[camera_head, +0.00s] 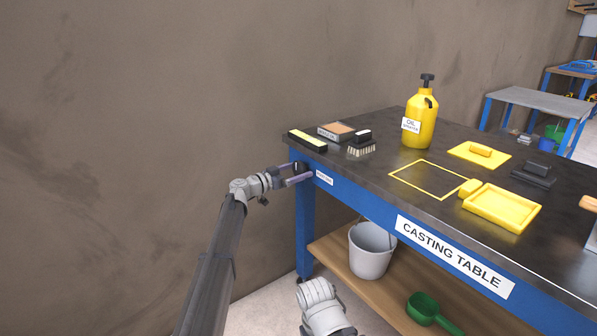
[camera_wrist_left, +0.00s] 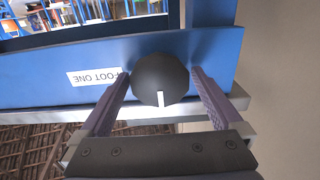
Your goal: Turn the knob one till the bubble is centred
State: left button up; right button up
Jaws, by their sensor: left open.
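The knob one (camera_wrist_left: 161,80) is a round dark knob with a white mark, on the blue table side beside an upside-down "FOOT ONE" label (camera_wrist_left: 95,76) in the left wrist view. In the head view the knob (camera_head: 299,167) is small and partly covered at the table's left corner. My left gripper (camera_head: 296,177) is open, with one finger on each side of the knob; small gaps seem to show in the left wrist view. A yellow and black bar (camera_head: 307,141), perhaps the level, lies near that corner; its bubble is too small to read. My right gripper is not in view.
The casting table (camera_head: 345,195) carries a wooden-topped block (camera_head: 336,131), a brush (camera_head: 361,148), a yellow oil bottle (camera_head: 420,118) and a yellow tray (camera_head: 525,217). A bucket (camera_head: 371,262) and green scoop (camera_head: 424,306) are on the lower shelf. The wall is at left.

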pick_arm(q)
jog(key=shift+w+d, duration=0.15)
jog(key=shift+d, duration=0.1)
jog(key=shift+c, duration=0.3)
jog(key=c, duration=1)
jog(key=n, duration=1.1)
jog(key=shift+n, duration=0.3)
